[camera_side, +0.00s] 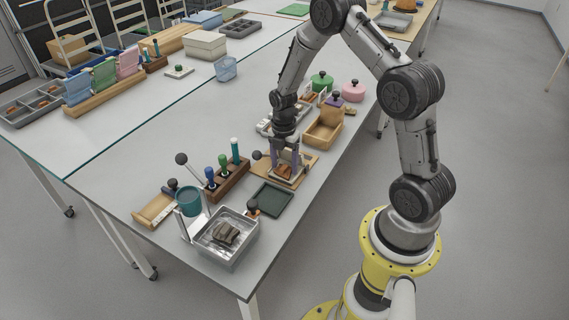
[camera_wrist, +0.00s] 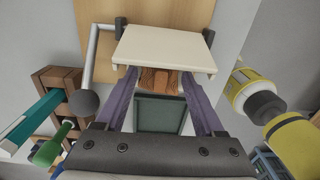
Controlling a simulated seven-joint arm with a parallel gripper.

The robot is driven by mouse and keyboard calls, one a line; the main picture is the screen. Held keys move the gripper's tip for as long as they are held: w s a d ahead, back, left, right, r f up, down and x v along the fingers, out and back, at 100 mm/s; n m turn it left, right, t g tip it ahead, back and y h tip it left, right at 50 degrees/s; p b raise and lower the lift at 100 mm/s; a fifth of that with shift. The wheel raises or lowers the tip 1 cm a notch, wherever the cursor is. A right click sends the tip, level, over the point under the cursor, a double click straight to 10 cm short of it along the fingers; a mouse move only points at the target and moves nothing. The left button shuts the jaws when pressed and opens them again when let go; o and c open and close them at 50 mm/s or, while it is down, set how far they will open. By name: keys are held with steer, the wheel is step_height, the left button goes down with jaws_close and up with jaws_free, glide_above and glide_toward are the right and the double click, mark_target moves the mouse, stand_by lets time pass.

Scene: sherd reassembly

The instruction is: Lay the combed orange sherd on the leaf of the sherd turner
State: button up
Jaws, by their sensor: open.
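The combed orange sherd (camera_side: 284,171) is orange-brown with grooves and sits at the sherd turner's wooden base (camera_side: 304,166). In the wrist view the sherd (camera_wrist: 160,80) shows between my fingertips, its far part hidden by the turner's cream leaf (camera_wrist: 165,48). The turner's lever ends in a dark ball knob (camera_wrist: 84,103). My gripper (camera_side: 286,163) is low over the turner. In the wrist view my gripper (camera_wrist: 159,76) is open, with a purple finger on each side of the sherd. I cannot tell whether either finger touches it.
A dark green tray (camera_side: 272,200) lies just in front of the turner. A metal tray (camera_side: 214,249) with a grey-brown sherd stands nearer the table corner. A wooden rack (camera_side: 229,179) of coloured-handled tools is to the left. A wooden box (camera_side: 324,130) stands behind.

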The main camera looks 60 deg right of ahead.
steer(key=shift+a+r, duration=0.25)
steer(key=shift+r, duration=0.55)
steer(key=shift+a+r, duration=0.25)
steer(key=shift+r, duration=0.5)
steer(key=shift+a+r, duration=0.25)
steer(key=shift+r, duration=0.55)
steer(key=o, duration=0.4)
steer(key=shift+o, duration=0.2)
